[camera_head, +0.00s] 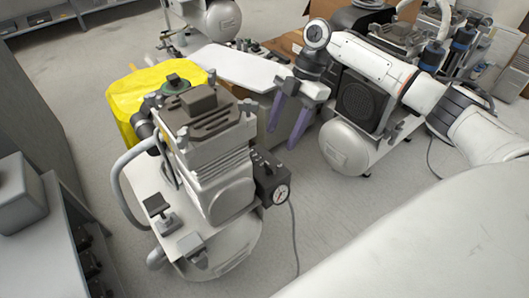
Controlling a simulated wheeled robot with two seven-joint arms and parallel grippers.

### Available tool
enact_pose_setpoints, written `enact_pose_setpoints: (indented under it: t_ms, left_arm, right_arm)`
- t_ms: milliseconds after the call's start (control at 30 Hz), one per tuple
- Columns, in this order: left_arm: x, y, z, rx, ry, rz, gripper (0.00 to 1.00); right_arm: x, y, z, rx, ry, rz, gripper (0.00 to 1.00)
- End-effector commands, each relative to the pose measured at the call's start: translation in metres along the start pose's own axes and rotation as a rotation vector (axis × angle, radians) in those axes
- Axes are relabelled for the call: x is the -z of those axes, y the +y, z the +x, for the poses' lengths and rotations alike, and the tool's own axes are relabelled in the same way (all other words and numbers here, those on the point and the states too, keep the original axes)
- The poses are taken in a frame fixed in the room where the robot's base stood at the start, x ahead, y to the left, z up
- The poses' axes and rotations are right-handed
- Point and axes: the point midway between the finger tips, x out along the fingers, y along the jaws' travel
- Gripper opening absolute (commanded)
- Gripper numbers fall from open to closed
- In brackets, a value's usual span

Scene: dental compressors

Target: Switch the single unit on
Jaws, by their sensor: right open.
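A compressor (222,185) stands in the near middle, with a ribbed dark top, a grey motor body and a white tank below. A dark box (269,172) with a round pressure gauge (281,194) is on its right side; I cannot make out the switch position. My right gripper (282,139) comes in from the right, with two purple fingers apart and pointing down. It is empty and appears above and behind the dark box, apart from it. My left gripper is not in view.
Another compressor (345,148) stands behind my right arm. A yellow cover (128,98) lies behind the near compressor, and a white panel (235,67) is beyond it. Grey shelving (75,235) lines the left. Floor (335,215) is clear right of the near compressor, except for a thin cable.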

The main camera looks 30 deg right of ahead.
Motion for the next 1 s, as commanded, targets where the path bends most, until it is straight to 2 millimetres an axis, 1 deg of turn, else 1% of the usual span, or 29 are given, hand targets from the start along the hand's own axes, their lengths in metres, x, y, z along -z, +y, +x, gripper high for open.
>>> enact_pose_setpoints:
  t_ms: [33, 300, 400, 500, 633, 900, 933, 1000]
  left_arm:
    - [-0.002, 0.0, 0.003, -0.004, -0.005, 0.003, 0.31]
    - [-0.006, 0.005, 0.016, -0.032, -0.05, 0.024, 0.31]
    - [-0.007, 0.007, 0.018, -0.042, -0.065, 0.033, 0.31]
    - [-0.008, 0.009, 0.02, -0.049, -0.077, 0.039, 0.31]
    - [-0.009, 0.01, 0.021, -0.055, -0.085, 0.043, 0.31]
    - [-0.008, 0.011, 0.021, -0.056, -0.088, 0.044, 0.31]
    - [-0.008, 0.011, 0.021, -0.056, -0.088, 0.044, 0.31]
    - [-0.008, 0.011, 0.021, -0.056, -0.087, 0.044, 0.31]
  right_arm:
    - [-0.001, -0.001, 0.011, 0.003, 0.0, -0.001, 0.52]
    - [0.0, -0.001, 0.062, 0.003, 0.0, -0.001, 0.52]
    - [0.0, -0.001, 0.077, 0.001, 0.0, 0.0, 0.52]
    - [0.0, 0.0, 0.087, 0.0, 0.0, 0.0, 0.52]
    - [0.0, 0.0, 0.094, 0.0, 0.0, 0.0, 0.52]
    - [0.0, 0.0, 0.095, -0.001, 0.0, 0.0, 0.52]
    - [0.0, 0.0, 0.095, -0.001, 0.0, 0.0, 0.48]
    - [0.0, 0.0, 0.094, -0.001, 0.0, 0.0, 0.36]
